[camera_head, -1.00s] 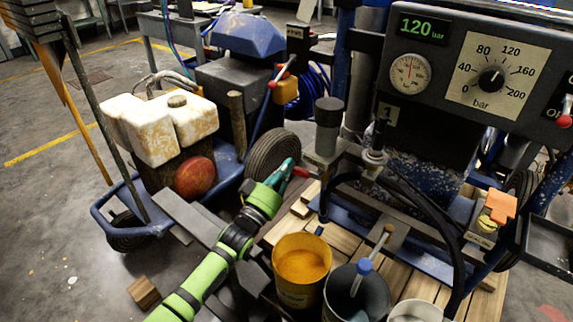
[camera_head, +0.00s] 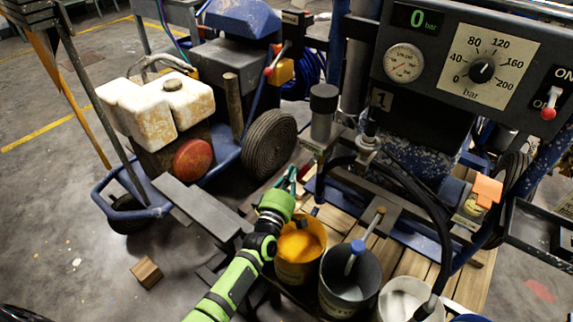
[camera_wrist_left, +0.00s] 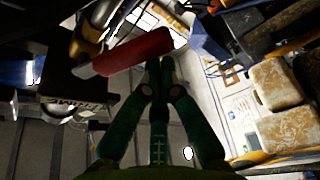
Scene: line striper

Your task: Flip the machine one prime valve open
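Machine one (camera_head: 420,125) stands at the right with a "1" plate on it; its display reads 0 bar. My left gripper (camera_head: 291,177) is low in front of the machine, above the pallet's left edge. In the left wrist view its green fingers (camera_wrist_left: 161,64) come together with nothing seen between them. The tips are close to the handle's end; I cannot tell whether they touch. My right gripper is not in view.
A yellow paint bucket (camera_head: 301,250) and a grey bucket with a stirring tool (camera_head: 347,282) stand beside my left forearm. A blue cart with a white tank (camera_head: 150,108) is at the left. A wooden block (camera_head: 146,272) lies on open floor. A black hose (camera_head: 425,205) hangs in front of the machine.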

